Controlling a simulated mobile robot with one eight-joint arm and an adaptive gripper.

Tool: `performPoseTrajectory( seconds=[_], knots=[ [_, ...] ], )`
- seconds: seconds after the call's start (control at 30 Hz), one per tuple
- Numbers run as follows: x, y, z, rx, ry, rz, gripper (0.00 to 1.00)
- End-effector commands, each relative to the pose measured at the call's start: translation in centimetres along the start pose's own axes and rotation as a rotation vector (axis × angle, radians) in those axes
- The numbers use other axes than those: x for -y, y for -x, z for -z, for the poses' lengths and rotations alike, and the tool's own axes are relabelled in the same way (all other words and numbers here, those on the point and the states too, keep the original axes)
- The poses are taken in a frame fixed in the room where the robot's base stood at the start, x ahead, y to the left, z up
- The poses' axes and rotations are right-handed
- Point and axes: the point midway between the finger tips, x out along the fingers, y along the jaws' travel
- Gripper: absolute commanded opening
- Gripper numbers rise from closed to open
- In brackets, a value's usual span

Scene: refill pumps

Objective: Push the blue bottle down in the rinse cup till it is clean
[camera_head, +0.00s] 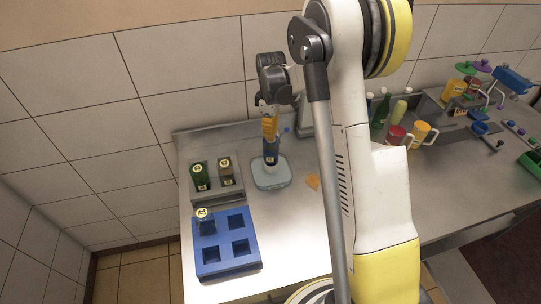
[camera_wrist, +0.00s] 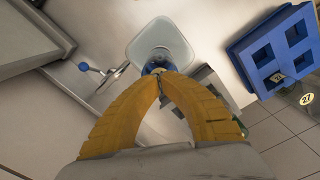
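The blue bottle (camera_head: 271,148) is upright in the head view, with a pale label, below my gripper (camera_head: 269,128). My gripper's yellow fingers are closed together around its top. In the wrist view, the fingertips (camera_wrist: 160,78) meet at the blue bottle (camera_wrist: 153,67). The rinse cup (camera_head: 271,183) seems to be the pale grey-blue, rounded-square vessel below the bottle; it also shows in the wrist view (camera_wrist: 182,45). The bottle's lower end is over or inside the cup's opening; I cannot tell how deep. Whether the bottle is dirty is too small to tell.
A grey rack (camera_head: 218,190) with two bottles stands left of the cup. Mugs and bottles stand farther right, beyond my arm. A tiled wall is behind.

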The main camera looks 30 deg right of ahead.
Motion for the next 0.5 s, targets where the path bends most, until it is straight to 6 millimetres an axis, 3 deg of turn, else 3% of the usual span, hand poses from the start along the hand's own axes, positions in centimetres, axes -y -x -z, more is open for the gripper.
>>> performPoseTrajectory(
  seconds=[0.5],
  knots=[
    [0.0, -2.8, 0.0, 0.0, 0.0, 0.0, 0.0]
  ],
)
